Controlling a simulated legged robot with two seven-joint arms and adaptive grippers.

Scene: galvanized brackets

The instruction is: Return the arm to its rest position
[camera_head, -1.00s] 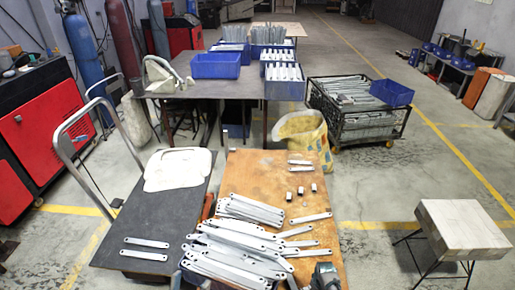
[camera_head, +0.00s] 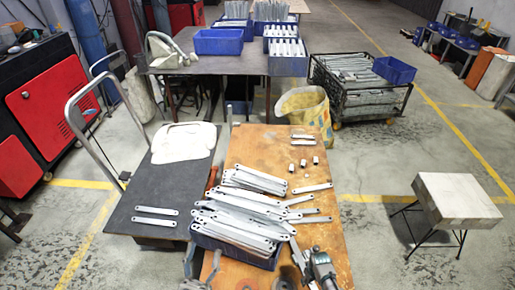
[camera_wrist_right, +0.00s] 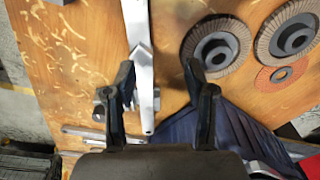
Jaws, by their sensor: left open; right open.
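My left gripper (camera_head: 202,264) shows at the bottom edge of the head view, its two fingers spread apart, in front of the blue bin of brackets. My right gripper (camera_head: 318,268) is at the lower right of the wooden table, right of that bin. In the right wrist view its two dark fingers (camera_wrist_right: 159,76) stand apart. A pale galvanized bracket (camera_wrist_right: 140,55) shows between them, nearer the left finger; whether it touches that finger is unclear. The lower ends of both arms are cut off by the frame.
The wooden table (camera_head: 325,226) carries a blue bin (camera_head: 236,257) heaped with brackets, and loose brackets. Abrasive discs (camera_wrist_right: 215,46) lie beside my right gripper. A dark cart top (camera_head: 150,194) adjoins at left. A stool (camera_head: 457,197) stands right, with open floor between.

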